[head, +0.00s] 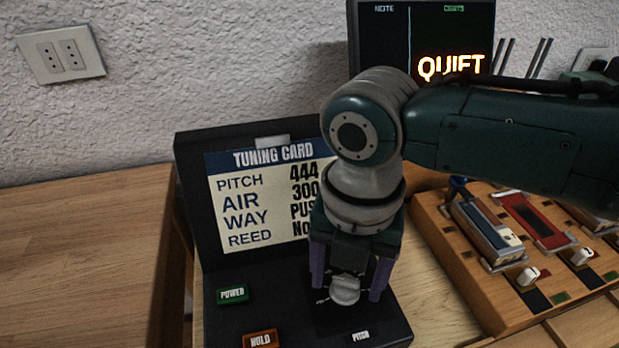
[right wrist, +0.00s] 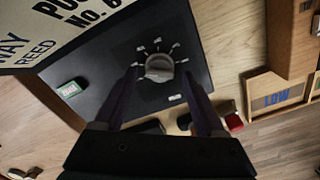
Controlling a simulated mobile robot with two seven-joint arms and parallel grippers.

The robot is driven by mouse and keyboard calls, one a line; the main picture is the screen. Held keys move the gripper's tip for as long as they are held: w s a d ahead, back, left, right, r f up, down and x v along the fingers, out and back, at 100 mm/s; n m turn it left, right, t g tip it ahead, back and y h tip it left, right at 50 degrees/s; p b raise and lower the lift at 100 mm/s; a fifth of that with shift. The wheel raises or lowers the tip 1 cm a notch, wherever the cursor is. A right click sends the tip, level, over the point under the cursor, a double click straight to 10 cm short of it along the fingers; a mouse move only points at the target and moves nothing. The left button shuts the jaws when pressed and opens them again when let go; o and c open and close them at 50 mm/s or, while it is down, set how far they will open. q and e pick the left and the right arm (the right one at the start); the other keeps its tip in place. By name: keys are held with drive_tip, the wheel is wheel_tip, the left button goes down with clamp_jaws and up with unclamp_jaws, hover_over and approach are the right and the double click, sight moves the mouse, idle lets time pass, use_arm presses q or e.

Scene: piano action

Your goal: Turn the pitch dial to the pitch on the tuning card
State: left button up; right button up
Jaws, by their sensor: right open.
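The pitch dial (head: 346,290) is a round grey knob on the black tuner box's sloping panel, with a "PITCH" label (head: 360,336) beside it. The right wrist view shows the dial (right wrist: 160,67) with small marks fanned around it; its setting is too small to read. The tuning card (head: 226,212) stands on the box's upright back and reads pitch 444, air 300; my arm covers its right edge. My right gripper (head: 349,286) points down over the dial, its purple fingers open on either side. In the right wrist view the fingers (right wrist: 160,80) appear apart from the dial.
A green POWER button (head: 232,294) and an orange HOLD button (head: 260,339) are left of the dial. A dark display (head: 380,45) reads "QUIET" behind my right arm. A wooden rack (head: 450,240) with reed blocks stands at right. The table at left (head: 90,260) is clear.

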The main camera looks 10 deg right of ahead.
drive_tip(key=shift+f, duration=0.15)
clamp_jaws()
idle(0.5)
